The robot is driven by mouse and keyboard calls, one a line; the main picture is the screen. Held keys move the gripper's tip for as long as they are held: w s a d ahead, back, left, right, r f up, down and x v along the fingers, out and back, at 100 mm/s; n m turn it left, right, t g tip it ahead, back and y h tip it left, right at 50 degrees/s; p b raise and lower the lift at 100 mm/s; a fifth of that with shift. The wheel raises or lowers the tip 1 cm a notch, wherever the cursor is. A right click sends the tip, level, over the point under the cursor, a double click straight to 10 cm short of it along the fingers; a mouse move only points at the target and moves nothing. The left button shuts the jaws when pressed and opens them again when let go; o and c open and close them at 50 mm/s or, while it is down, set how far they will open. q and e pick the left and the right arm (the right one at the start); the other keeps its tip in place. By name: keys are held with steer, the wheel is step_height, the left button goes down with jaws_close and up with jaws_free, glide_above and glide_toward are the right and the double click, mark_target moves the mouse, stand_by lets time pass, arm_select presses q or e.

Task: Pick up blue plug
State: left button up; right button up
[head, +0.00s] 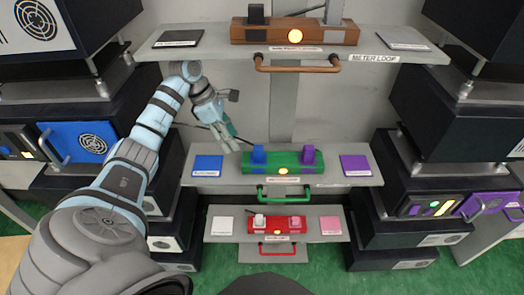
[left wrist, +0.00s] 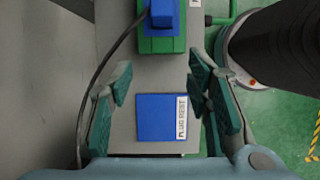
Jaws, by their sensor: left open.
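The blue plug (head: 258,154) stands upright at the left end of the green fixture (head: 283,168) on the middle shelf. In the left wrist view the blue plug (left wrist: 163,14) is at the top edge, partly cut off. My left gripper (head: 232,136) is open and empty, just up and left of the plug in the head view. In the left wrist view its fingers (left wrist: 158,82) are spread on either side of a labelled blue square pad (left wrist: 163,117), with the plug beyond the fingertips. My right gripper is not in view.
A purple plug (head: 308,153) stands at the green fixture's right end, and a purple pad (head: 355,165) lies beyond it. A dark cable (left wrist: 92,85) runs to the blue plug's fixture. An upper shelf (head: 400,48) and a lower shelf (head: 220,239) carry similar fixtures. Dark cabinets flank both sides.

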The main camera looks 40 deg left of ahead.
mark_target(257, 147)
arm_select(q)
steer(key=w+d, duration=0.2)
steer(key=d, duration=0.1)
steer(key=w+d, duration=0.1)
steer(key=d, duration=0.1)
steer(key=shift+w+r+p, duration=0.15)
steer(key=shift+w+p, duration=0.1)
steer(key=shift+p, duration=0.1)
steer(key=x, duration=0.5)
steer(key=shift+c, duration=0.6)
jaws_close()
